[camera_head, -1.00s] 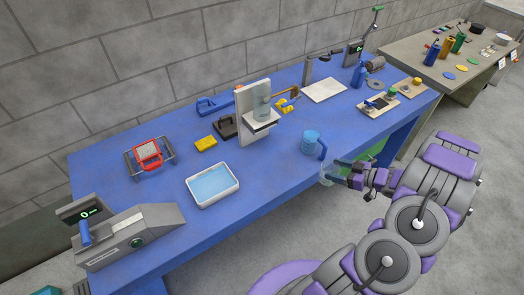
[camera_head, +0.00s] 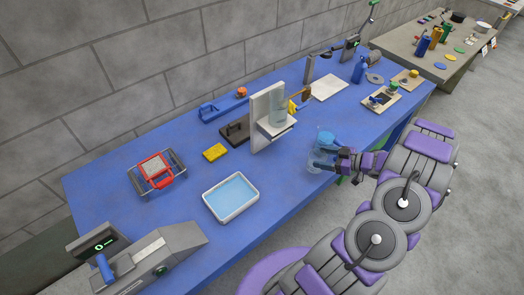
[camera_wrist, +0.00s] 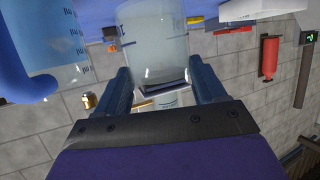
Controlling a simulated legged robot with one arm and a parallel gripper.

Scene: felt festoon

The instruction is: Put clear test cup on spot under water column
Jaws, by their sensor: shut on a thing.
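My gripper (camera_head: 328,158) is shut on the clear test cup (camera_head: 316,164). It holds the cup near the table's front edge, just in front of the blue-topped jug (camera_head: 326,138). In the wrist view the see-through cup (camera_wrist: 155,42) sits between the two dark fingers (camera_wrist: 164,88). The clear water column (camera_head: 278,105) stands on a shelf of an upright white stand (camera_head: 258,115), left of and behind my gripper. I cannot make out a marked spot below that shelf.
The blue jug also shows close beside the cup in the wrist view (camera_wrist: 45,45). A white tray of water (camera_head: 232,217), a yellow block (camera_head: 214,152) and a red-framed rack (camera_head: 157,172) are to the left. Bare blue table (camera_head: 285,180) lies between the tray and my gripper.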

